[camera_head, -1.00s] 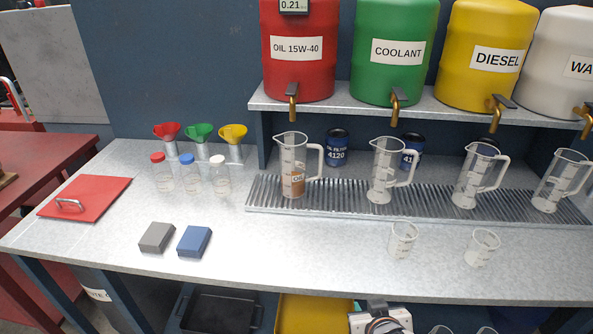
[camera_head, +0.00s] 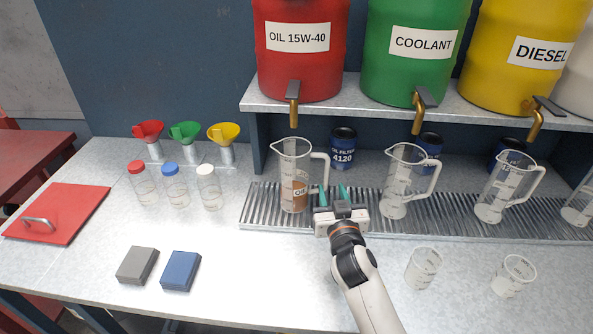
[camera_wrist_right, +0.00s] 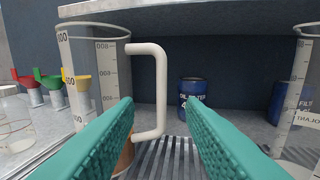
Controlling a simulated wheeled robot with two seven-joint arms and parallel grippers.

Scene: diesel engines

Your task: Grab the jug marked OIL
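The jug marked OIL (camera_head: 294,178) is a clear graduated jug with brown liquid at its bottom. It stands upright on the ribbed drip tray under the red OIL 15W-40 drum, its handle to the right. My right gripper (camera_head: 333,194) is beside the jug, at its right, near the handle. In the right wrist view the two teal fingers (camera_wrist_right: 160,130) are apart, with the white handle (camera_wrist_right: 158,90) showing ahead between them, closer to the left finger. Nothing is clearly gripped. The jug (camera_wrist_right: 98,85) fills the left of that view. My left gripper is not in view.
A second jug (camera_head: 405,180) stands to the right on the drip tray (camera_head: 262,205), with another (camera_head: 506,187) beyond. An oil filter can (camera_head: 342,148) is behind. The shelf with brass taps (camera_head: 294,102) hangs above. Two small beakers are at front right; the front middle counter is clear.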

